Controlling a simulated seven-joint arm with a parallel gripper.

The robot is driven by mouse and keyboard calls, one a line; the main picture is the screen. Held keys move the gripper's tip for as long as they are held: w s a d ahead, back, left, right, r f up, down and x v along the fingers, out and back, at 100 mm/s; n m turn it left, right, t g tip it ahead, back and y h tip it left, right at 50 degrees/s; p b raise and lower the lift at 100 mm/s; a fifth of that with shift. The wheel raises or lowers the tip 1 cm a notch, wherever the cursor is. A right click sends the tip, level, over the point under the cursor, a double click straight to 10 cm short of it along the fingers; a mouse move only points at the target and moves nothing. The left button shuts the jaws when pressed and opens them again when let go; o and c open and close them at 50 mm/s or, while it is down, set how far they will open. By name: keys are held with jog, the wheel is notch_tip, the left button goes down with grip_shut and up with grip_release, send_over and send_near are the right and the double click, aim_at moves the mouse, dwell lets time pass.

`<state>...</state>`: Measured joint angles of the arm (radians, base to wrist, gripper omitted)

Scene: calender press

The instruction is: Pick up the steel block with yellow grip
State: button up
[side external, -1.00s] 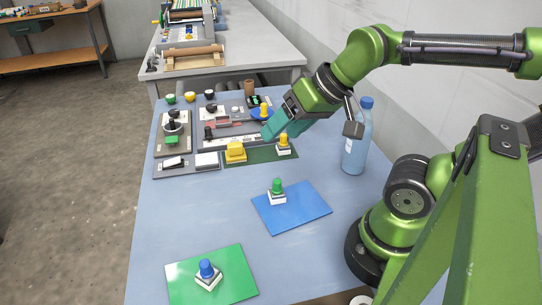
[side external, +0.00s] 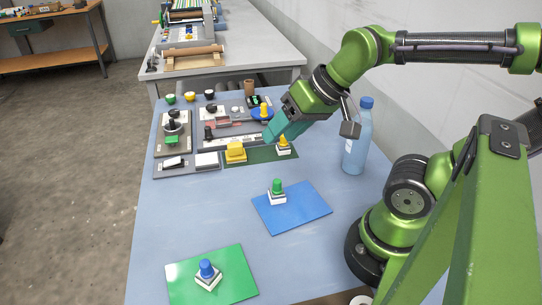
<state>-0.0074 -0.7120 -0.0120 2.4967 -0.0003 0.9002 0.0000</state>
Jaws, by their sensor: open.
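A small steel block with a yellow grip (side external: 283,145) stands upright on a dark green mat (side external: 262,157), at the right of the control panels. My gripper (side external: 273,138) has teal fingers angled down to the left. It is just above and to the left of that block in the picture, apparently apart from it and holding nothing. The gap between the fingers is hard to see from this side. Another yellow-topped piece (side external: 265,110) stands on a blue disc (side external: 257,115) behind the gripper.
A larger yellow block (side external: 235,152) sits left of the steel block. A blue bottle (side external: 358,140) stands close on the right. A green-grip block (side external: 277,190) stands on a blue mat (side external: 305,208), and a blue-grip block (side external: 208,272) on a green mat (side external: 240,285).

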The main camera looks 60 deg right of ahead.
jog(key=w+d+f+m+g+h, duration=0.1)
jog(key=w+d+f, duration=0.15)
jog(key=d, duration=0.25)
jog(key=w+d+f+m+g+h, duration=0.1)
jog(key=w+d+f+m+g, duration=0.1)
jog(key=w+d, duration=0.25)
jog(key=m+h, duration=0.2)
jog(key=h, duration=0.1)
send_over(283, 143)
jog(key=s, duration=0.1)
notch_tip(283, 143, down, 11)
jog(key=shift+g, duration=0.3)
jog(key=shift+x, duration=2.8)
jog(key=shift+a, duration=0.15)
jog(key=shift+c, duration=0.3)
jog(key=c, duration=0.8)
